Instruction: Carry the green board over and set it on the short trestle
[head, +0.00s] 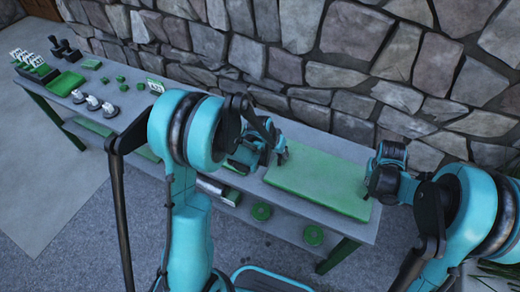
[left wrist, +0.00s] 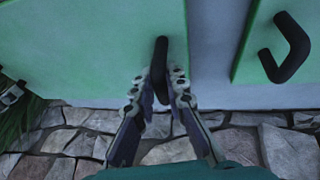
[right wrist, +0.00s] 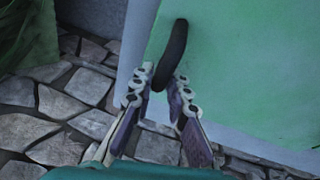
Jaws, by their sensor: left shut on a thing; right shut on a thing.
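The green board (head: 318,182) is a flat rectangle at the right end of the grey table, with a black handle at each end. My left gripper (head: 279,156) is shut on its left handle (left wrist: 160,68), which shows in the left wrist view. My right gripper (head: 370,188) is shut on its right handle (right wrist: 174,50), which shows in the right wrist view. The board looks flat; I cannot tell whether it touches the table top. I cannot make out a separate short trestle.
The grey table (head: 130,104) with green legs runs along a stone wall (head: 330,60). Small green parts, trays and dark fixtures stand on its left part. Green rings (head: 261,211) sit on a lower shelf. Another green piece with a black handle (left wrist: 284,48) lies beside the board.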

